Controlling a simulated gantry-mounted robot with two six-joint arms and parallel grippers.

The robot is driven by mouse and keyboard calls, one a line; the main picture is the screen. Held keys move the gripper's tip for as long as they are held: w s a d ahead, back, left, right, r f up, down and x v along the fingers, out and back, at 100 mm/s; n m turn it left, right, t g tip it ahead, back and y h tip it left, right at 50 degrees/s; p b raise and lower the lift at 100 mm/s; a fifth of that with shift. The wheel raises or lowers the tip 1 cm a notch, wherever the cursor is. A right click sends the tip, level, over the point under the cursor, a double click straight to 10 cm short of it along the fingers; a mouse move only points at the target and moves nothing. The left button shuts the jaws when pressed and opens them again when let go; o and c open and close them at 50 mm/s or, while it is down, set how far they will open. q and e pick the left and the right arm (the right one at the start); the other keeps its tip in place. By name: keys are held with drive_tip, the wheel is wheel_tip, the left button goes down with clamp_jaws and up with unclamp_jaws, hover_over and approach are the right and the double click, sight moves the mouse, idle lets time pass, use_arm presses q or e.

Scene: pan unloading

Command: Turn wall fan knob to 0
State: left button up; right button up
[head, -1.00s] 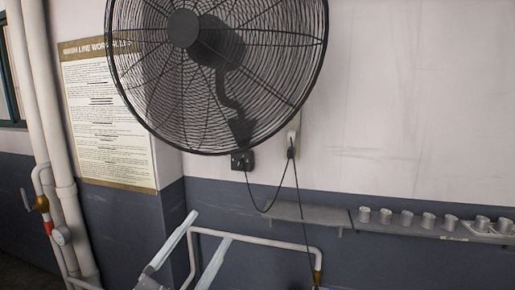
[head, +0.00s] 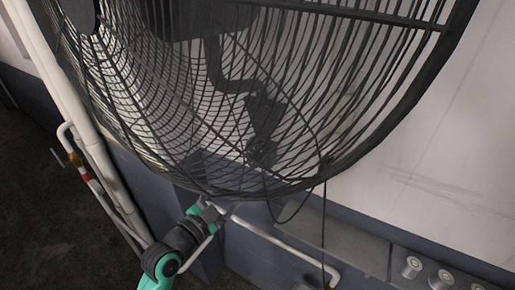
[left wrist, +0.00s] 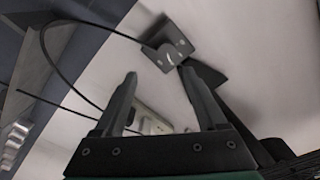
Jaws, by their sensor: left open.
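The wall fan (head: 350,150) with its black wire guard fills the upper part of the head view. A small dark box (head: 262,152) shows behind the guard, low on the wall mount. In the left wrist view a dark box with pale marks (left wrist: 166,44) and a black cable sits on the wall beyond the fingertips; I cannot make out a knob or its setting. My left gripper (left wrist: 162,88) is open and empty, its fingers apart from the box. In the head view it (head: 205,207) is just below the guard's lower rim, partly hidden. My right gripper is not in view.
A beige fitting (left wrist: 152,124) on the wall shows between the fingers. A black cable (head: 323,225) hangs below the fan. A white pipe rail (head: 285,248) runs below the fan. A shelf with metal cups (head: 412,266) is at lower right. White pipes (head: 85,135) stand at left.

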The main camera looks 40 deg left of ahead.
use_arm(q)
drive_tip(key=w+a, duration=0.2)
drive_tip(key=w, duration=0.9)
drive_tip(key=shift+w+a+r+b, duration=0.15)
drive_tip(key=shift+a+r+b, duration=0.15)
drive_tip(key=shift+r+b, duration=0.1)
clamp_jaws()
